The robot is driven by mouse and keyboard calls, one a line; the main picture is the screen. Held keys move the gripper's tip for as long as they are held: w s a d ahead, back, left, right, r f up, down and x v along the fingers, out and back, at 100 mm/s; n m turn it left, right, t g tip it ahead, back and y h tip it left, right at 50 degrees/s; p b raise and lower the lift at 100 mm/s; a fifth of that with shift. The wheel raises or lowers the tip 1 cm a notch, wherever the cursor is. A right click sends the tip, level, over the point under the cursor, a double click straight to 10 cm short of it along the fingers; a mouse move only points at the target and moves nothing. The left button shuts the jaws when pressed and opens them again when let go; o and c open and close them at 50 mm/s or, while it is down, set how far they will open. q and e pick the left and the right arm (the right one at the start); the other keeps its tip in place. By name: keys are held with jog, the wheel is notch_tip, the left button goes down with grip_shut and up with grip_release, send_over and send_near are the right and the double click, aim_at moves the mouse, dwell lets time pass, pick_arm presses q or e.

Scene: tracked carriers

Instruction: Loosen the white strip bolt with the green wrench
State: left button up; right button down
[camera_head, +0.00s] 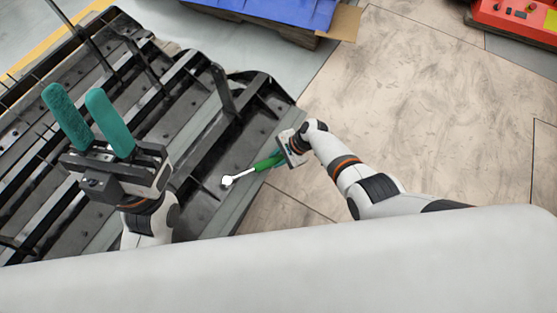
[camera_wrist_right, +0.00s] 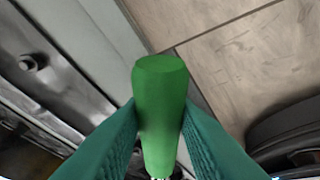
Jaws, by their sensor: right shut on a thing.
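The green wrench (camera_head: 266,164) has a green handle and a thin silver shaft, and also shows in the right wrist view (camera_wrist_right: 160,95). My right gripper (camera_head: 282,157) is shut on its handle, with a teal finger on each side. The wrench points left over the edge of the dark metal carrier (camera_head: 241,198). A small white piece (camera_head: 227,181) shows at its far end; I cannot tell whether this is the wrench head, the white strip bolt, or both touching. My left gripper (camera_head: 76,101) is open and empty above the carrier, fingers apart.
A dark bolt-like knob (camera_wrist_right: 32,62) sits on the carrier in the right wrist view. Upright posts (camera_head: 222,90) and ribs rise from the carrier. A blue pallet load (camera_head: 280,10) and a red machine (camera_head: 515,18) stand at the back. The floor (camera_head: 400,110) at right is clear.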

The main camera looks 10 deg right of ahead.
jog(key=shift+a, duration=0.1)
dwell(0.4)
jog(key=shift+s+m+p, duration=0.3)
jog(key=shift+s+p, duration=0.05)
jog(key=shift+p, duration=0.05)
jog(key=shift+d, duration=0.2)
